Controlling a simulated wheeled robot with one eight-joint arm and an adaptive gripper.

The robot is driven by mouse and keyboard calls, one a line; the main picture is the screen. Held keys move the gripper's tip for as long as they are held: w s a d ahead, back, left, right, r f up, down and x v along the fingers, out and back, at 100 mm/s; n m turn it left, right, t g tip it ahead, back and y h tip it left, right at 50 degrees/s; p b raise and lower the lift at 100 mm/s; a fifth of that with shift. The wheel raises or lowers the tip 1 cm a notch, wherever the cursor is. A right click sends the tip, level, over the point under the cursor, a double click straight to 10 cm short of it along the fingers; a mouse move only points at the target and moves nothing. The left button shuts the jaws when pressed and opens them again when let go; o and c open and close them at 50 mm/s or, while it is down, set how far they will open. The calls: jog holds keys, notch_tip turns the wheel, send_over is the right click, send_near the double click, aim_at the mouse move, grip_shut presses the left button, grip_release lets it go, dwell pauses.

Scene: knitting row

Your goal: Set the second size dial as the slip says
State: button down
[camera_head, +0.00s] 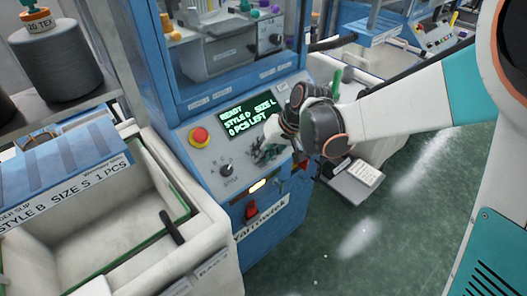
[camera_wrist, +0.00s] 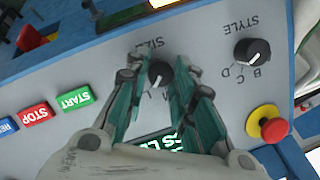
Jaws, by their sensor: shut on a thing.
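The size dial (camera_wrist: 159,73) is a black round knob under the partly covered "SIZE" label in the wrist view. My gripper (camera_wrist: 161,82) is shut on it, with a teal-lined finger on each side. The fingers hide most of its scale letters. In the head view my gripper (camera_head: 266,151) is at the blue machine's sloping panel and hides the dial. The green-lit display (camera_head: 249,117) reads "READY STYLE D SIZE L 0 PCS", with a further word like "LIST". The order slip (camera_head: 70,170) at the left reads "STYLE B SIZE S 1 PCS".
The style dial (camera_wrist: 252,53) and the red stop knob on yellow (camera_wrist: 267,124) sit beside my fingers. Green START (camera_wrist: 75,101) and red STOP (camera_wrist: 36,113) buttons are on the other side. A white bin (camera_head: 120,225) stands left of the machine. Green floor is open at the right.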

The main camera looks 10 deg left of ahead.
dwell(0.4)
jog(key=c, duration=1.3)
grip_release()
jog(key=shift+c, duration=0.2)
jog(key=v, duration=1.2)
jog(key=shift+d, duration=0.1)
jog(key=s+d+r+m+t+h, duration=0.1)
jog(key=s+d+m+t+h, duration=0.3)
jog(key=s+d, duration=1.3)
jog(key=d+t+h, duration=0.1)
jog(key=d, duration=0.3)
jog(key=shift+s+d+r, duration=0.35)
jog(key=shift+s, duration=0.05)
